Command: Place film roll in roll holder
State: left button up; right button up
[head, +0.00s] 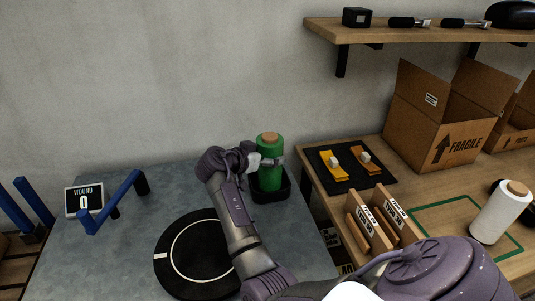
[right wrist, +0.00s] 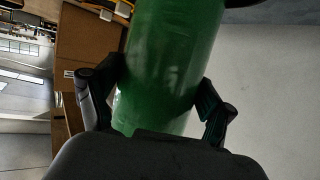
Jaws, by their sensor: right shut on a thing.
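A green roll (head: 270,149) with a brown core stands upright at a black square holder (head: 284,191) on the grey table. Its lower end is within the holder's outline; whether it rests on the holder's floor cannot be told. My right gripper (head: 266,161) is shut on the green roll from the side. In the right wrist view, the green roll (right wrist: 165,65) fills the space between the two fingers. A white roll (head: 499,213) with a brown core stands tilted in the picture at the right bench, by a green outline. My left gripper is not in view.
A black turntable disc (head: 187,255) lies in front of the holder. A blue handle frame (head: 112,202) and a counter reading 0 (head: 84,200) are at left. Wooden brackets (head: 370,220), a black mat (head: 374,178) and open cardboard boxes (head: 418,125) occupy the right bench.

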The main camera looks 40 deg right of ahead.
jog(key=shift+f, duration=0.15)
jog(key=o, duration=1.4)
jog(key=shift+o, duration=0.2)
